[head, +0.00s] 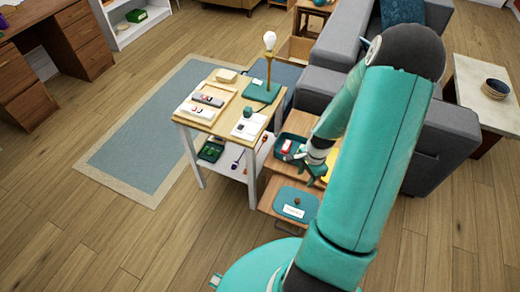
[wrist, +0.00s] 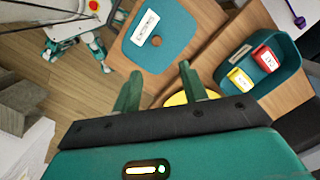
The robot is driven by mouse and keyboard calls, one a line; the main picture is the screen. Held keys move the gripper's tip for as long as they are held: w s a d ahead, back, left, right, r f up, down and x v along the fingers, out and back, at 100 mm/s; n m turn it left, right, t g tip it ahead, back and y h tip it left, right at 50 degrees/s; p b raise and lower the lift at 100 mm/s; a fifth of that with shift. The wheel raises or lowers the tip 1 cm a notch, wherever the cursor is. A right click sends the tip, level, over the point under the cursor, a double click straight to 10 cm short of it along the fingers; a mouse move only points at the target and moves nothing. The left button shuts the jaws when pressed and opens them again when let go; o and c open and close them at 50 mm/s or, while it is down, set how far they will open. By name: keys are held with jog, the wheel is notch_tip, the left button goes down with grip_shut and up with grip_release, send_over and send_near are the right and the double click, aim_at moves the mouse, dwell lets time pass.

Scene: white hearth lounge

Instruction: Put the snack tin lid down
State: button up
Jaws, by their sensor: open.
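The snack tin lid (head: 297,204) is a flat teal plate with a white label and a small brown knob. It lies on a low wooden surface, and it also shows at the top of the wrist view (wrist: 180,30). The open teal snack tin (head: 283,155) stands on a higher wooden level. In the wrist view the tin (wrist: 285,82) holds a red packet (wrist: 263,58) and a yellow packet (wrist: 240,80). My gripper (wrist: 158,82) is open with nothing between its fingers. It is apart from the lid, between lid and tin in the picture.
A yellow round thing (wrist: 176,99) lies partly hidden behind my fingers. A side table (head: 225,103) with a lamp and small items stands to the left. A grey sofa (head: 440,130) stands at the right. The wooden floor (head: 110,240) at the front left is clear.

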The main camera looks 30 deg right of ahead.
jog(key=w+a+r+n+t+h, duration=0.15)
jog(key=a+r+n, duration=0.4)
jog(key=r, duration=0.65)
jog(key=w+a+r+n+h, duration=0.15)
jog(key=a+r+n, duration=0.35)
jog(key=r, duration=0.7)
jog(key=s+a+r+n+t+y, duration=0.1)
jog(key=s+a+r+n+t, duration=0.1)
jog(key=s+a+r+n, duration=0.2)
jog(key=s+a+r+n+t, duration=0.2)
jog(key=s+a+r+n, duration=0.2)
jog(key=a+r, duration=0.6)
jog(key=shift+s+y, duration=0.15)
jog(key=shift+y, duration=0.25)
